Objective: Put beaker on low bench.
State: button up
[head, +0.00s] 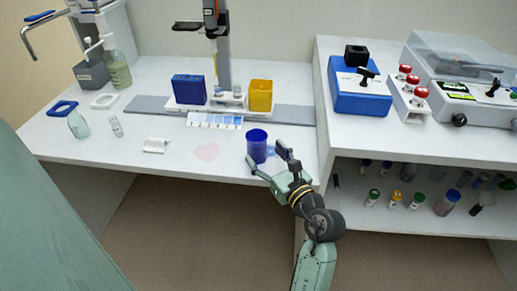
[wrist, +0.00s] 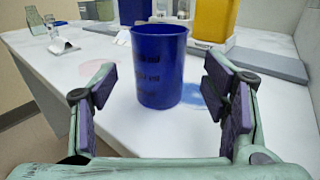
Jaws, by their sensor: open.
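The blue beaker (head: 257,145) stands upright near the front edge of the low bench (head: 180,172), by a blue patch on the surface. In the wrist view the beaker (wrist: 160,68) has dark printed marks and stands ahead, between the lines of the two fingers. My gripper (head: 271,163) is open and empty, just in front of and to the right of the beaker in the head view. In the wrist view its fingers (wrist: 162,95) are spread wide on either side, with no contact visible.
A yellow container (head: 260,95) and a blue box (head: 189,89) stand behind the beaker. A pink patch (head: 206,152) and a white item (head: 155,146) lie to its left. The higher bench (head: 345,130) rises at right, with a shelf of vials (head: 395,200) below.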

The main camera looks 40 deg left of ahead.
jog(key=b+v, duration=0.1)
jog(key=v, duration=0.6)
jog(key=shift+a, duration=0.1)
